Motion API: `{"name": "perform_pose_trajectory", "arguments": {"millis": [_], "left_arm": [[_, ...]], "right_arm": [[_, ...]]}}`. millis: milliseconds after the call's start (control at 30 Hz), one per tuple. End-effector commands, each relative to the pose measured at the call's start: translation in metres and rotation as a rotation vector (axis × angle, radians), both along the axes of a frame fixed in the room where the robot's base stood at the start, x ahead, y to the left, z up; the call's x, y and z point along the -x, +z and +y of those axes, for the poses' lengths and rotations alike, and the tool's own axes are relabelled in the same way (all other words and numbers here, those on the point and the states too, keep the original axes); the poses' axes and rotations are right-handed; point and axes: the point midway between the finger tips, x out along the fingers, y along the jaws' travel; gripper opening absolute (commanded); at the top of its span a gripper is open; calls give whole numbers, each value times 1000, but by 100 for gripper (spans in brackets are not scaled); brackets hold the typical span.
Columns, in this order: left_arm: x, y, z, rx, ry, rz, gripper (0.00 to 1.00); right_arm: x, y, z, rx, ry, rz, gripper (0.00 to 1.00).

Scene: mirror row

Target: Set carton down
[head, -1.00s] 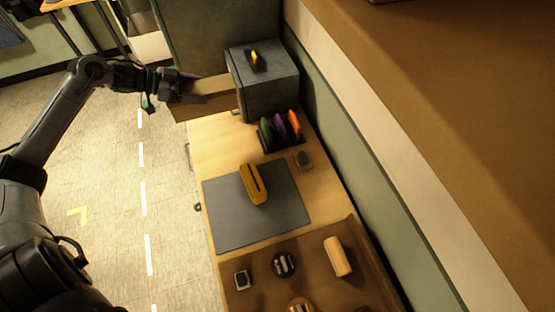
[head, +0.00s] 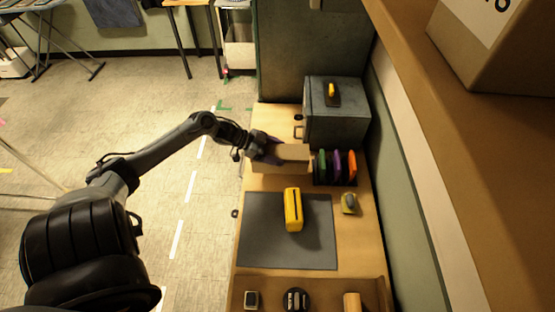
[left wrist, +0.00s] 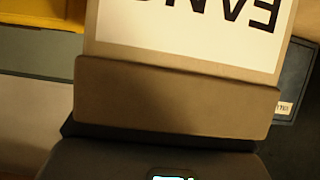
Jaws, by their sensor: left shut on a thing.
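My left gripper (head: 270,150) is shut on a tan cardboard carton (head: 293,154). In the head view the carton is over the back half of the wooden bench (head: 272,116), just left of the rack with coloured dividers. I cannot tell whether its underside touches the bench. In the left wrist view the carton (left wrist: 180,98) fills the middle, with a white label bearing large black letters upside down. My right gripper is not in view.
A grey metal box (head: 345,118) stands behind the carton; the divider rack (head: 336,183) is to its right. A yellow object (head: 293,209) lies on the grey mat (head: 262,243) in front. A small yellow-and-grey item (head: 349,204) sits right of the mat. A large carton (head: 475,60) is at upper right.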

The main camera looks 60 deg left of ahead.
Motion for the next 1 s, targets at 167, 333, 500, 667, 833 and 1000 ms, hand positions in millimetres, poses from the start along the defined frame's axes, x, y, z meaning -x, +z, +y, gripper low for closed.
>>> {"name": "perform_pose_trajectory", "arguments": {"millis": [167, 333, 500, 667, 833, 1000], "left_arm": [[-1, -11, 0, 1, 1, -2, 39], [-1, -32, 1, 0, 2, -2, 39], [-1, -39, 0, -1, 0, -3, 39], [0, -39, 0, -1, 0, -3, 39], [0, -43, 0, -1, 0, -2, 39], [0, -42, 0, -1, 0, 0, 100]], "right_arm": [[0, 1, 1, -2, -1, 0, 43], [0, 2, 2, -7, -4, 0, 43], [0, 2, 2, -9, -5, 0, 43], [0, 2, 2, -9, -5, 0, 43], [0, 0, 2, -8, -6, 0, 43], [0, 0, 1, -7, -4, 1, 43]]}}
